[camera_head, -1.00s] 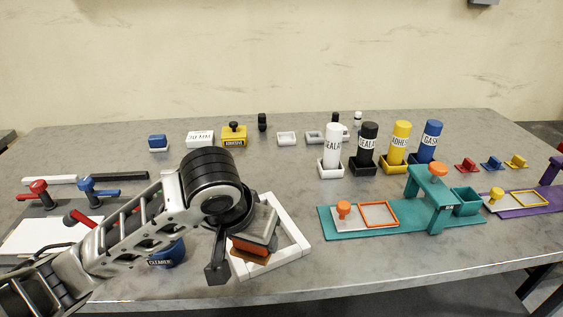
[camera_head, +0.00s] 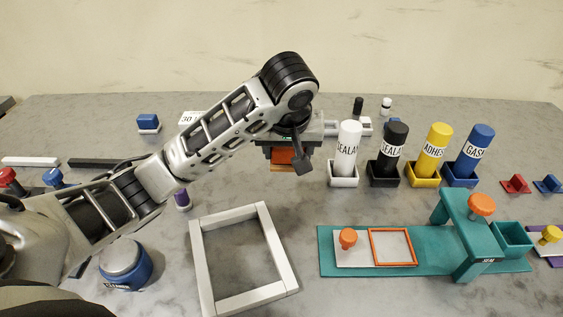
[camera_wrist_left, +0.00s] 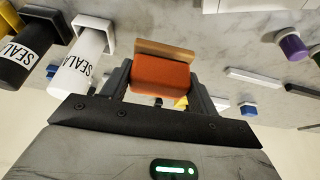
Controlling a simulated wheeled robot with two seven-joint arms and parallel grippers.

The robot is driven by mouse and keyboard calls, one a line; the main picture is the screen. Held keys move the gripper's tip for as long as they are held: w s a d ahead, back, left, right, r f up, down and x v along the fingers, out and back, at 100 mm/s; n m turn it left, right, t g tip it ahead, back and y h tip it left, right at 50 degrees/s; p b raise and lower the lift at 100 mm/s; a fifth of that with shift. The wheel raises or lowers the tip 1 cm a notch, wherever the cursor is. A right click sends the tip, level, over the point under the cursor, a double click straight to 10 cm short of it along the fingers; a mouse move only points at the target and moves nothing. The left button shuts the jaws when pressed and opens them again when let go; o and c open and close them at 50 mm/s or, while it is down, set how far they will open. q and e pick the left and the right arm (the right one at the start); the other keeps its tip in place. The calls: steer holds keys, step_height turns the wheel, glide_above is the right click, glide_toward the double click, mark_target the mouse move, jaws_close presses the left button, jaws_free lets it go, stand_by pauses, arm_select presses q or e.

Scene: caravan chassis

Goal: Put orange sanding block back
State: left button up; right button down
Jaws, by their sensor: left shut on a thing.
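The orange sanding block (camera_head: 283,158) is held in my left gripper (camera_head: 286,148), above the back middle of the table. In the left wrist view the block (camera_wrist_left: 160,76) sits between the two fingers of the gripper (camera_wrist_left: 159,88), with a tan layer along its far side. It appears clear of the table. My left arm hides part of the table behind it, and a bit of a yellow thing (camera_wrist_left: 181,103) shows below the fingers in the wrist view. My right gripper is not in view.
White, black, yellow and blue bottles stand in trays close right of my gripper, the white bottle (camera_head: 348,146) nearest. A blue block (camera_head: 148,121) sits at the back left. An empty white frame (camera_head: 205,275) lies in front, left of a teal fixture (camera_head: 345,258).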

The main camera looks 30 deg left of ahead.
arm_select(q)
steer(key=w+a+f, duration=0.1)
steer(key=f, duration=0.1)
steer(key=w+a+f, duration=0.3)
steer(key=w+f, duration=0.1)
steer(key=shift+w+a+f, duration=0.2)
steer(key=shift+w, duration=0.05)
steer(key=shift+w+a+f, duration=0.1)
steer(key=shift+f, duration=0.8)
steer(key=shift+w+a+f, duration=0.1)
steer(key=shift+f, duration=0.8)
steer(key=shift+d+f, duration=0.1)
steer(key=shift+f, duration=0.05)
steer(key=o, duration=0.9)
steer(key=v, duration=1.2)
steer(key=shift+w, duration=0.1)
